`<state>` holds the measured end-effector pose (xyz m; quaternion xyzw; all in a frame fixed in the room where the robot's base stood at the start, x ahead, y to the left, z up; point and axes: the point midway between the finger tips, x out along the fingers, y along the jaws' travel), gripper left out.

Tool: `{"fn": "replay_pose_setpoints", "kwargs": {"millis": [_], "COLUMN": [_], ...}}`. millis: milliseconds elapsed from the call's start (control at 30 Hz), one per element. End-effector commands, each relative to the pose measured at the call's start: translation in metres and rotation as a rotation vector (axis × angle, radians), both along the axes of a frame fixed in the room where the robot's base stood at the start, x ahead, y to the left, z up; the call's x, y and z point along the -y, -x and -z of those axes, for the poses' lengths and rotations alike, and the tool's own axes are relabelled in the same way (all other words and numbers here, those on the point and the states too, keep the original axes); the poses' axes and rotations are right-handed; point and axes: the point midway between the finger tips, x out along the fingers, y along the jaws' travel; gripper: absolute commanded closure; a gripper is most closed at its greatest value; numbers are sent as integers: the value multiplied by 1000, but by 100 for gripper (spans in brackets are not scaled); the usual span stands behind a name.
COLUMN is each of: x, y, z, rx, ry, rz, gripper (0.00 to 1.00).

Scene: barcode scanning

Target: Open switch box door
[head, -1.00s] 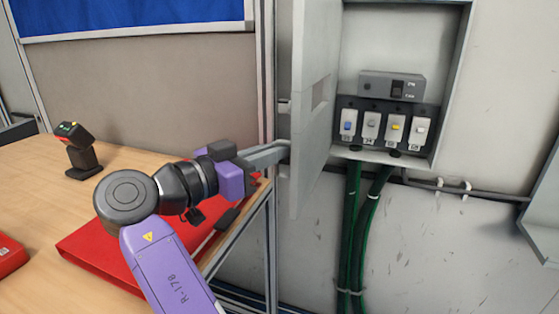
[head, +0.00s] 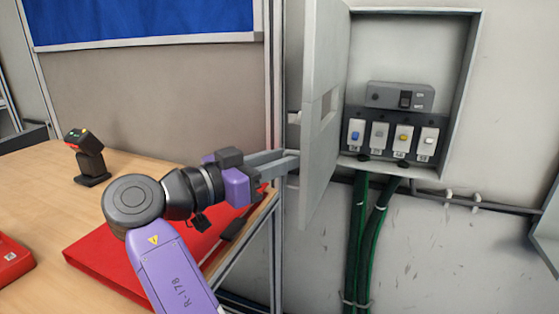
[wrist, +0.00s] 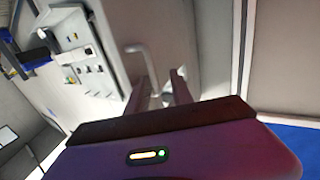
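The switch box (head: 466,90) is on the wall at the right of the head view. Its grey door (head: 322,60) stands swung open to the left, nearly edge-on, showing the switches inside. My gripper (head: 290,160) is at the outer, left side of the door, with its fingertips close to or partly behind the door's edge. In the wrist view, my gripper (wrist: 160,88) has its two fingers apart with a gap between them. A bent door handle (wrist: 143,52) shows just beyond the fingers, against the door face. Whether the fingers touch it is unclear.
Several switches (head: 380,135) sit inside the box under a grey breaker unit (head: 399,96). Green cables (head: 360,240) run down below it. A metal post (head: 274,90) stands left of the door. A wooden table (head: 45,175) holds a scanner (head: 88,155) and a red case (head: 110,255).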

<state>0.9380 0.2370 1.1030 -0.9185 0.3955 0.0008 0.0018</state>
Motion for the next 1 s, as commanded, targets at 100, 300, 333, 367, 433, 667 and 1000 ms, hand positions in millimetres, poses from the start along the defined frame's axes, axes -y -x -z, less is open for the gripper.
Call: {"fn": "replay_pose_setpoints", "kwargs": {"millis": [100,300,333,367,433,667,1000], "x": [-10,-33,-36,-39,-46,-56,-56], "y": [8,29,32,35,41,52,52], "z": [-7,-5,-4,-3,-3,-1,0], "rx": [14,10,8,8,6,2,0], "ry": [3,2,2,1,2,-1,0], "rz": [-6,-6,-6,-5,-4,0,1], "gripper": [69,69,69,69,69,69,69]}}
